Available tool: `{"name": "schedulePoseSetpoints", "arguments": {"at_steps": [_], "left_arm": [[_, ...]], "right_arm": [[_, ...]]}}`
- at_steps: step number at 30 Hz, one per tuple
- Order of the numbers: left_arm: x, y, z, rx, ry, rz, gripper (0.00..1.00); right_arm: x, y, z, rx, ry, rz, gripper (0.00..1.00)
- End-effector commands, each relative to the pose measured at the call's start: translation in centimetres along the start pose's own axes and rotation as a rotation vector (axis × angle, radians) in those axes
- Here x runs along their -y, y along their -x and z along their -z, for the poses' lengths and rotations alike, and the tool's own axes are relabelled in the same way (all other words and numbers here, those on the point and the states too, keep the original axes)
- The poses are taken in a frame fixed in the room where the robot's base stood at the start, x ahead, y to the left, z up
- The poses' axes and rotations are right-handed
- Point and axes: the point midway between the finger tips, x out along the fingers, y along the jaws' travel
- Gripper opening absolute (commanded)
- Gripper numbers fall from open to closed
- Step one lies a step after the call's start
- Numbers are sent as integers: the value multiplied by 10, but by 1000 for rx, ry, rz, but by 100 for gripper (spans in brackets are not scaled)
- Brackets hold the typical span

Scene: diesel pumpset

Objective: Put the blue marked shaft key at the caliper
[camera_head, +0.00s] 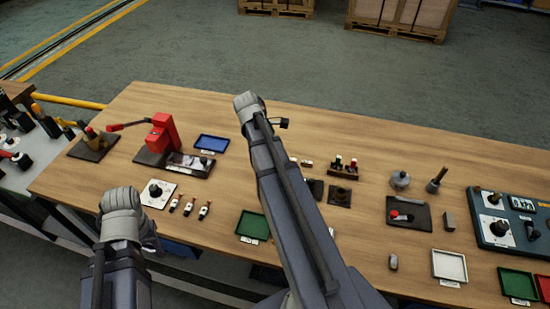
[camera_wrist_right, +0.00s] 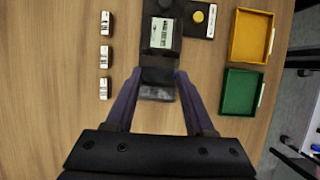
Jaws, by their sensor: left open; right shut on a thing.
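In the right wrist view, my right gripper (camera_wrist_right: 158,76) is shut on a small dark block (camera_wrist_right: 158,75), which I take to be the shaft key. A faint blue patch shows by its right fingertip. A grey translucent piece (camera_wrist_right: 157,93) shows just behind the block, between the fingers. Just beyond the fingertips, a black device with a pale display (camera_wrist_right: 163,34) looks like the caliper. Whether the block touches it, I cannot tell. In the head view, my right arm hides its own gripper. My left gripper (camera_head: 149,236) is open, near the bench's front edge, mostly hidden by its wrist.
In the right wrist view, a yellow tray (camera_wrist_right: 251,36) and a green tray (camera_wrist_right: 240,92) lie to the right. Several small pale blocks (camera_wrist_right: 105,55) line the left. In the head view, a red press (camera_head: 163,135) and blue tray (camera_head: 212,143) stand on the wooden bench.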

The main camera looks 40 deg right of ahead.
Motion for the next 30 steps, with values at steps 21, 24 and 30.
{"name": "schedulePoseSetpoints", "arguments": {"at_steps": [21, 24, 30], "left_arm": [[-5, -50, 3, 0, 0, 0, 50], [-6, -61, 4, 0, 0, 0, 50], [-7, -73, 4, 0, 0, 0, 50]], "right_arm": [[0, -46, 20, 1, 2, -1, 0], [0, -56, 24, 1, 2, -1, 0], [0, -67, 28, 1, 2, -1, 0]]}}
